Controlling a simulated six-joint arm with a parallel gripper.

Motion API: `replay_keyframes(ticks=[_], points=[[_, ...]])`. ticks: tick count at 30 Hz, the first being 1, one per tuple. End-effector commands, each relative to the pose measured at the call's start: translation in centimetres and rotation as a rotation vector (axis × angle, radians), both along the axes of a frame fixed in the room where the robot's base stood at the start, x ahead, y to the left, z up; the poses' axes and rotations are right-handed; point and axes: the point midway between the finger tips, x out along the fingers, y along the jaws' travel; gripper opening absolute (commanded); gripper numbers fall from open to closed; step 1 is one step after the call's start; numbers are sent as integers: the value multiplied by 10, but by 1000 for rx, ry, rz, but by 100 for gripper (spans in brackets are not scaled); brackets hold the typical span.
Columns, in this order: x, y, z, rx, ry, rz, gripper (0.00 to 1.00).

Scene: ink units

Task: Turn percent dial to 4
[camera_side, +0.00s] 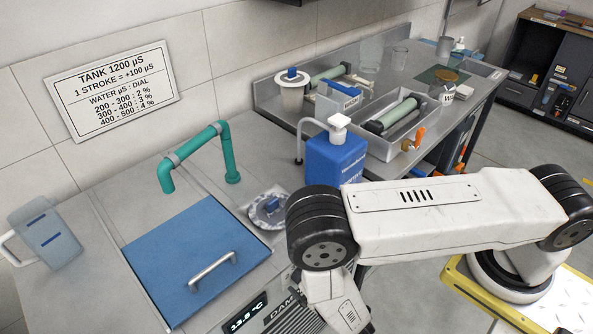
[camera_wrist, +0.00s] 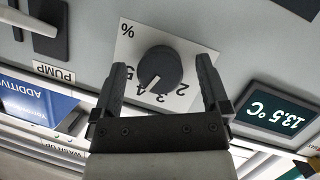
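The percent dial is a dark round knob (camera_wrist: 160,68) on a white plate (camera_wrist: 128,48) marked "%", in the wrist view. The numbers 2, 3 and 4 show around its lower side, and a 5 is partly hidden by the left finger. The knob's white pointer line aims down, slightly left, seemingly between 3 and 4. My gripper (camera_wrist: 162,64) is open, with one finger on each side of the knob and visible gaps to it. In the side view the dial and my fingers are out of sight.
A temperature display (camera_wrist: 277,108) reads 13.5 °C, right of the dial. In the side view, a wall sign (camera_side: 112,88) lists dial percentages. A blue lid (camera_side: 195,260) and blue jug (camera_side: 335,160) stand nearby.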

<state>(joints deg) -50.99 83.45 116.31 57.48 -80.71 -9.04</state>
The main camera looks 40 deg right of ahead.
Motion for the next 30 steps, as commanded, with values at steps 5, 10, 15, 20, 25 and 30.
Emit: replay_keyframes(ticks=[5, 10, 15, 20, 25, 30], points=[[0, 0, 0, 0, 1, 0, 96], [-1, 0, 0, 0, 1, 0, 96], [-7, 2, 2, 1, 2, 1, 96], [-18, 4, 6, -1, 2, 3, 96], [-33, 8, 12, 0, 1, 4, 96], [-49, 10, 17, 0, 1, 4, 96]])
